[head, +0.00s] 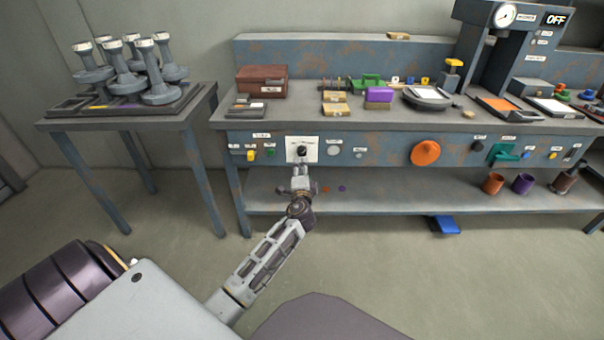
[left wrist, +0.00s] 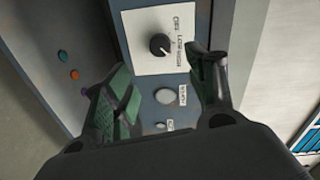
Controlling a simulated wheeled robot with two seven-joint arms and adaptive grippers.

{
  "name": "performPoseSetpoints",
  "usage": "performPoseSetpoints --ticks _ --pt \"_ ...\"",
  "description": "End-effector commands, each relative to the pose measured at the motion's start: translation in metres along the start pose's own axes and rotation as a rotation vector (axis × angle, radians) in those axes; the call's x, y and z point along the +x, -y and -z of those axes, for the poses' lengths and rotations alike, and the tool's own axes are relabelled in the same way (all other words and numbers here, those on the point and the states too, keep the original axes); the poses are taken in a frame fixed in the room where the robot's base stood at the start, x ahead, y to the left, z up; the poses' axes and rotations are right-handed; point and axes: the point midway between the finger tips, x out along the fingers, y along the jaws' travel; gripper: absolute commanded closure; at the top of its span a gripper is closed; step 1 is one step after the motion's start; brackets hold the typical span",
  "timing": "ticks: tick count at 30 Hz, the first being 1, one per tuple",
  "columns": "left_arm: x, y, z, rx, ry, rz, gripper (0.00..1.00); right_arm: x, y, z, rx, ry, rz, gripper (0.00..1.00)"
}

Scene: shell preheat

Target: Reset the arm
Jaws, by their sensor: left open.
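My left arm reaches up from the bottom of the head view. My left gripper (head: 301,172) is just in front of a white plate (head: 313,143) with a black knob (head: 301,151) on the bench's front panel. In the left wrist view the left gripper (left wrist: 163,85) is open and empty, its green-padded fingers spread apart. The black knob (left wrist: 159,44) on its white plate (left wrist: 148,22), lettered OFF, LOW, HIGH, shows beyond the fingertips, apart from them. My right gripper is in neither view.
The blue bench (head: 380,118) carries a brown box (head: 262,79), small blocks and a gauge press (head: 497,45). An orange round knob (head: 425,152) sticks out of the panel. A side table (head: 150,124) with grey shell-like pieces (head: 160,88) stands left.

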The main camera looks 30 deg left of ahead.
Motion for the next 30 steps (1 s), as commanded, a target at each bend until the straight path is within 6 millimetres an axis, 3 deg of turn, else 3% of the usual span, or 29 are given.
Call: performPoseSetpoints --ticks 6,26,30 --pt "-0.0079 0.0000 -0.0001 0.000 0.000 0.000 0.43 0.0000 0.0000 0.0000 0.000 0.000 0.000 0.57" --pt "-0.0081 0.0003 -0.0003 -0.008 0.001 0.000 0.43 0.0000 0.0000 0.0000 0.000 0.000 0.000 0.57" --pt "-0.0083 -0.0017 -0.0083 -0.030 0.037 -0.008 0.43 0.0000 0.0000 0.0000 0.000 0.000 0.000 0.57"
